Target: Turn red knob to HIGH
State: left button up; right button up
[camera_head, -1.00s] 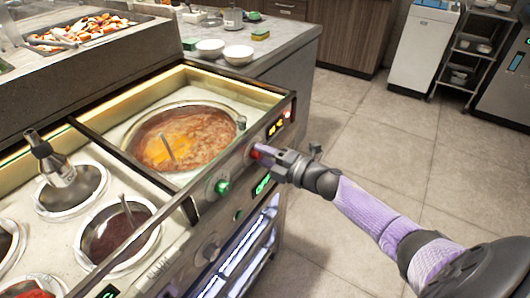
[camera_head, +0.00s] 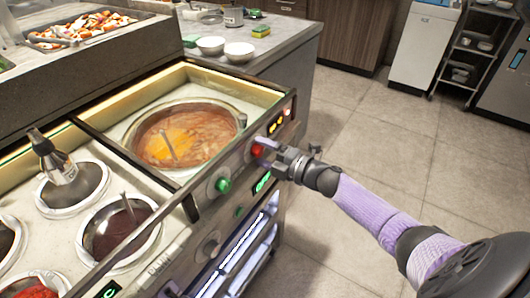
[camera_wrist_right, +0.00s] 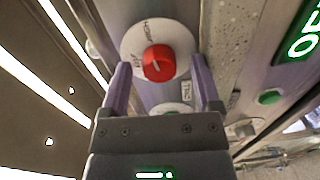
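The red knob (camera_head: 257,150) sits on the front panel of the sauce-well counter, below a lit display. In the right wrist view the red knob (camera_wrist_right: 158,63) is on a round white dial with a HIGH label and other small markings. A pale line shows on the knob; its exact setting is hard to read. My right gripper (camera_head: 266,148) is at the knob from the right. In the wrist view my right gripper (camera_wrist_right: 160,75) has its two purple fingers apart, one on each side of the knob, with gaps visible. My left gripper is out of view.
A green knob (camera_head: 222,186) is on the same panel, left of the red one. The sauce pot (camera_head: 190,110) with a ladle is in the well behind. White bowls (camera_head: 239,54) stand on the back counter.

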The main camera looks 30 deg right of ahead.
pick_arm(q)
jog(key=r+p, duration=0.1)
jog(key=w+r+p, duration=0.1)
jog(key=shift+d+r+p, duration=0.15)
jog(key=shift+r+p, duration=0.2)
jog(key=shift+p, duration=0.05)
pick_arm(e)
jog(key=v, duration=1)
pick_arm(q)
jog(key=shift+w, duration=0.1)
